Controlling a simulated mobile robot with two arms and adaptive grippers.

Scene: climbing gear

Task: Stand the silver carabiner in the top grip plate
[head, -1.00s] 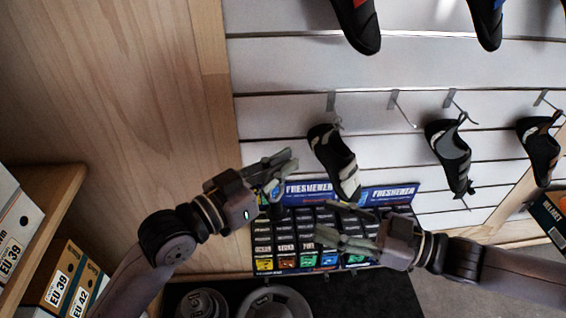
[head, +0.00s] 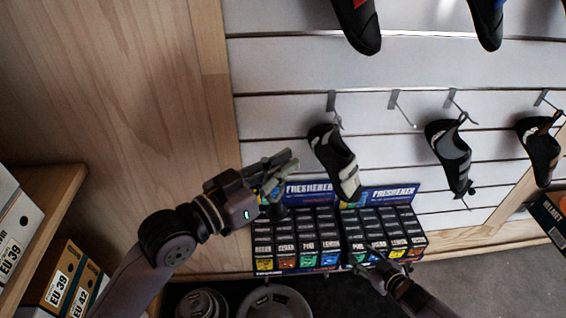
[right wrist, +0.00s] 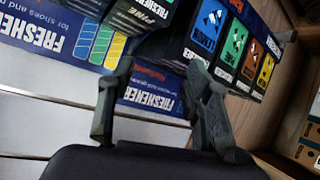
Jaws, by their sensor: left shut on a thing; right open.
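I cannot make out a silver carabiner or a grip plate in either view. My left gripper (head: 282,166) is at the left of the freshener display in the head view. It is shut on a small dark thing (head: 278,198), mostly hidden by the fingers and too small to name. My right gripper (head: 370,258) is low in front of the display's right half. In the right wrist view its two fingers (right wrist: 158,75) are apart, with nothing held between them; freshener boxes and printed card show beyond.
A freshener display (head: 395,192) holds rows of small boxes (head: 330,240). Climbing shoes (head: 335,160) hang on hooks from the white slatted wall (head: 280,110). Shoe boxes (head: 65,275) stand on a wooden shelf at left. Round weights (head: 275,302) lie on the floor below.

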